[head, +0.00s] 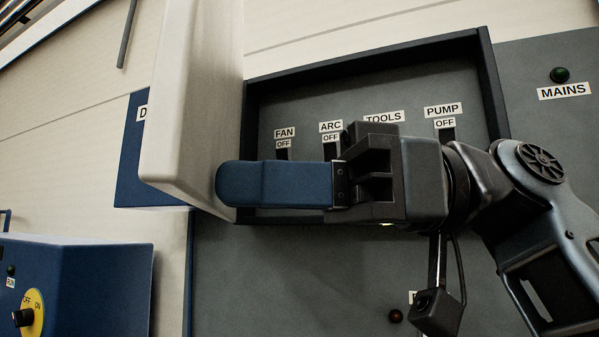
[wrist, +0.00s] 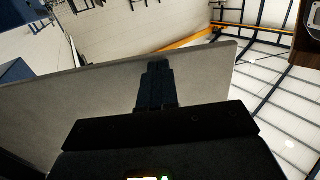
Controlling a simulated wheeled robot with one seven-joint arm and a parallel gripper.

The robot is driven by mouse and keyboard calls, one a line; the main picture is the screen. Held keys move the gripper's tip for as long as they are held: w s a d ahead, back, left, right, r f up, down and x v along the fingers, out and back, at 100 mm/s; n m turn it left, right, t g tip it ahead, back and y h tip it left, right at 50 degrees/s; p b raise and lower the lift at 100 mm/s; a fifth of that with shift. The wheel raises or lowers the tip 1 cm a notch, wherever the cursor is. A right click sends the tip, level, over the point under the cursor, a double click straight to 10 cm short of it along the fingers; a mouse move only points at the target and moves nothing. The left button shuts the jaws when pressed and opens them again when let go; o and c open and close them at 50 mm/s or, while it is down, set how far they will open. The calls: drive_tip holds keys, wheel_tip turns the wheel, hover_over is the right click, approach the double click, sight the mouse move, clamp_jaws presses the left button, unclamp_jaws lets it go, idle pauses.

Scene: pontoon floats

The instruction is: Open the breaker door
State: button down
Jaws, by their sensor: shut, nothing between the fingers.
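The breaker door (head: 203,90) is a pale panel that stands swung out at the left side of the dark breaker box (head: 492,85). Its inner face also fills the middle of the wrist view (wrist: 95,110). The box lies open, with breakers labelled FAN, ARC, TOOLS and PUMP inside. My gripper (head: 225,184) is shut and empty, its blue fingers pointing left across the box. The fingertips are at the door's inner face; I cannot tell whether they touch. In the wrist view the dark fingers (wrist: 155,75) lie against the door's face in the picture. My gripper hides part of the lower box.
A green MAINS lamp (head: 559,74) is at the right on the grey panel (head: 290,280). A blue box with a yellow-backed OFF/ON knob (head: 24,317) stands at the lower left. A blue plate (head: 130,165) is behind the door.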

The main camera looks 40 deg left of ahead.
idle(0.3)
drive_tip(key=s+a+m+t+y, duration=0.1)
drive_tip(key=s+a, duration=1.2)
drive_tip(key=a, duration=0.2)
drive_tip(key=shift+m+t+y, duration=0.3)
drive_tip(key=shift+t+y, duration=0.1)
